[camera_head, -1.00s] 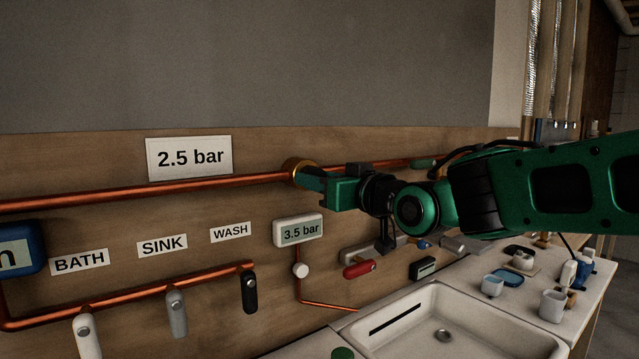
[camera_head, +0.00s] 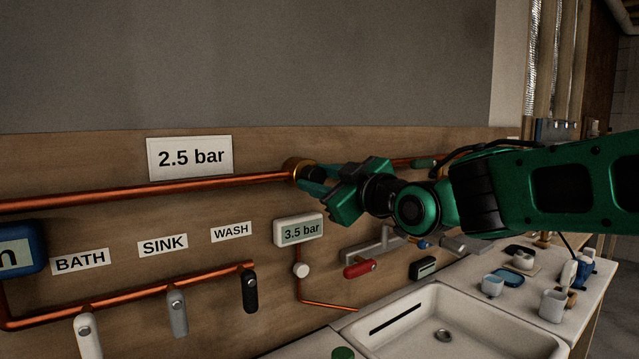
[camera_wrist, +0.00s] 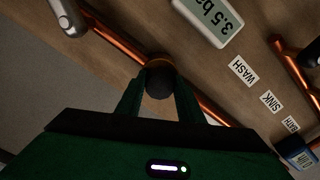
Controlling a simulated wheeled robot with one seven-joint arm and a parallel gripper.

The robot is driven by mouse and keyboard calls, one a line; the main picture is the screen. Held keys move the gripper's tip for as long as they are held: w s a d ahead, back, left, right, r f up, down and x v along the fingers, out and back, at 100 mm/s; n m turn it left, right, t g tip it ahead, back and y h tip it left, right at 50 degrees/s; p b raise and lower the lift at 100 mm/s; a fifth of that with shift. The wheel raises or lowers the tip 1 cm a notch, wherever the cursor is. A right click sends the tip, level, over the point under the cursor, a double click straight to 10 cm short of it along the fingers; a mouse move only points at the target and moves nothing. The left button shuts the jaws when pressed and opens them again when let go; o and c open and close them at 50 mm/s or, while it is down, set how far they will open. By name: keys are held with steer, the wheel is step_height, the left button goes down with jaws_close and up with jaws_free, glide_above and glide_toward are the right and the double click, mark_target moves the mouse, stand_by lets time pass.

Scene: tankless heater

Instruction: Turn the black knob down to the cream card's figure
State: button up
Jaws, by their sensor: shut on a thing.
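The black knob (camera_wrist: 160,84) sits in a brass fitting on the upper copper pipe. In the head view, the brass fitting (camera_head: 297,170) shows and my gripper hides most of the knob. My gripper (camera_head: 312,175) is shut on the knob, with one finger on each side of it in the wrist view (camera_wrist: 160,88); it is rolled at a slant. The cream card (camera_head: 189,158) on the board above the pipe reads 2.5 bar. The gauge display (camera_head: 299,231) below the fitting reads 3.5 bar; it also shows in the wrist view (camera_wrist: 210,17).
BATH (camera_head: 80,262), SINK (camera_head: 162,246) and WASH (camera_head: 231,232) labels sit above white, grey and black levers. A red-handled valve (camera_head: 359,269) is right of the gauge. A sink (camera_head: 470,318) and a counter with cups lie below my arm.

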steer(key=shift+w+d+n, duration=0.1)
steer(key=shift+n, duration=0.75)
steer(key=shift+w+d+n, duration=0.1)
steer(key=shift+n, duration=0.75)
steer(key=o, duration=1.1)
steer(key=shift+c, duration=0.2)
steer(key=shift+s, duration=0.1)
steer(key=shift+s, duration=0.2)
steer(key=v, duration=1)
steer(key=shift+d, duration=0.25)
steer(key=shift+f, duration=0.1)
